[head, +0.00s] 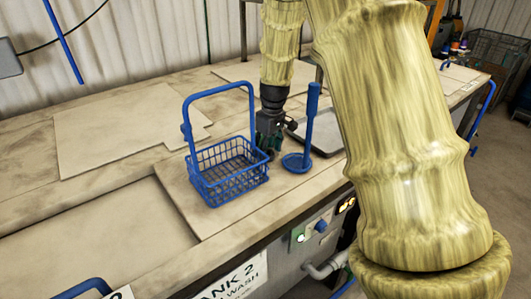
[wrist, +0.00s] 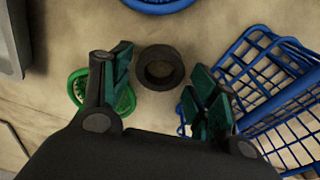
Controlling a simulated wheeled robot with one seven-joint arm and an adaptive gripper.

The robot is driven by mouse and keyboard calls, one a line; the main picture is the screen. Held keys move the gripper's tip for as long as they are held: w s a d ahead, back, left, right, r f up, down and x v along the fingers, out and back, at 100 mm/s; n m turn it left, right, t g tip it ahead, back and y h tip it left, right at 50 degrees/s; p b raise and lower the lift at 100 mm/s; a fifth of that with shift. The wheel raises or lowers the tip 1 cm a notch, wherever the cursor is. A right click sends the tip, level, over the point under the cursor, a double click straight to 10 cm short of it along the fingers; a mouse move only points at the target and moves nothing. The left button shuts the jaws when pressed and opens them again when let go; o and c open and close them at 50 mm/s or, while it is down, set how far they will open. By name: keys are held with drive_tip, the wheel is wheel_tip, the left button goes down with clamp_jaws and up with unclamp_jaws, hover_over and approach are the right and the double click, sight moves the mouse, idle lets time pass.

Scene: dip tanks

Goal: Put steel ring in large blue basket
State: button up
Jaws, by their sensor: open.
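A dark grey ring (wrist: 160,67) lies flat on the worktop, seen in the wrist view just beyond and between my fingertips. My gripper (wrist: 160,88) is open with nothing in it, one green-padded finger on each side. In the head view my gripper (head: 270,147) points down just behind and right of the large blue wire basket (head: 228,170), whose tall handle stands upright. The basket also shows at the right of the wrist view (wrist: 275,85), close to my right finger. The ring is hidden in the head view.
A small green round thing (wrist: 78,88) is partly behind my left finger. The worktop left is clear.

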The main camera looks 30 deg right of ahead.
drive_tip(key=shift+s+f, duration=0.1)
drive_tip(key=shift+f, duration=0.45)
drive_tip(key=shift+a, duration=0.1)
drive_tip(key=c, duration=0.8)
drive_tip(key=shift+c, duration=0.5)
drive_tip(key=shift+r, duration=0.1)
